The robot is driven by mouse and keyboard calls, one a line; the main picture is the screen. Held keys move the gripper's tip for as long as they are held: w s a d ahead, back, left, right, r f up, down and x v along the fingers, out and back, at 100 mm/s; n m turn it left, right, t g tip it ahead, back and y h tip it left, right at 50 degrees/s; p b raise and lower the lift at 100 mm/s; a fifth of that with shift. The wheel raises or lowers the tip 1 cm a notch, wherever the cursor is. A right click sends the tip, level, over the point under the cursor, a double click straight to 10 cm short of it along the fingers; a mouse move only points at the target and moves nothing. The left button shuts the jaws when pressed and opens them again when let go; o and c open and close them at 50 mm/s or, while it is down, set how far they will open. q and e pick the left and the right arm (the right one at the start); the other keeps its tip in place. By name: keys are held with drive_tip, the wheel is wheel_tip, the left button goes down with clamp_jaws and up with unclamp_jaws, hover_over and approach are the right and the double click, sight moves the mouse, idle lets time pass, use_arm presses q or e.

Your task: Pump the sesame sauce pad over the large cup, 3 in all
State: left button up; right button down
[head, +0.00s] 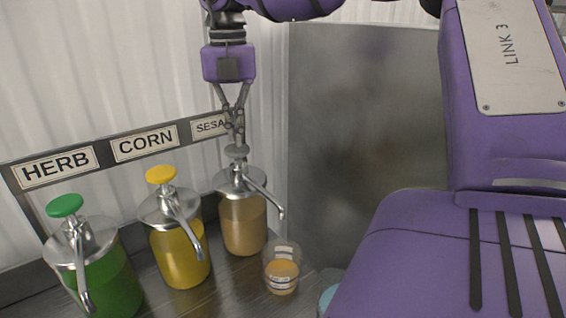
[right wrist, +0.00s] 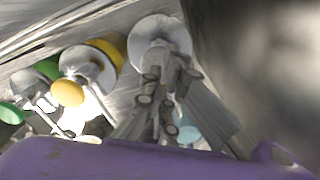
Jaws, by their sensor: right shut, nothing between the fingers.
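The sesame dispenser (head: 243,225) holds tan sauce and has a grey pump pad (head: 237,152) and a steel spout (head: 265,195) pointing right. My right gripper (head: 236,139) is shut and empty, pointing down with its fingertips at the top of this pad; whether they touch is hard to tell. In the right wrist view the gripper (right wrist: 165,112) covers the pad, over the dispenser's round lid (right wrist: 150,30). A clear cup (head: 282,252) with a white label and orange-tan contents stands below the spout tip. My left gripper is out of view.
The corn dispenser (head: 180,255) with its yellow pad and the herb dispenser (head: 110,280) with its green pad stand to the left. A label rail (head: 105,152) runs behind. A light-blue item (head: 328,298) is partly hidden by my purple arm, which blocks the right.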

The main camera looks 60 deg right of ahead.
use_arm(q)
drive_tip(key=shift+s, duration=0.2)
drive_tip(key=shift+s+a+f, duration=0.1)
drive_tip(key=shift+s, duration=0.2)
use_arm(e)
drive_tip(key=shift+r, duration=0.2)
wheel_tip(320, 180, up, 3)
drive_tip(key=shift+r+p, duration=0.2)
drive_tip(key=shift+p, duration=0.1)
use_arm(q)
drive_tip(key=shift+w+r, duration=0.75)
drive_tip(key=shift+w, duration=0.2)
use_arm(e)
wheel_tip(320, 180, up, 2)
drive_tip(key=shift+r, duration=0.15)
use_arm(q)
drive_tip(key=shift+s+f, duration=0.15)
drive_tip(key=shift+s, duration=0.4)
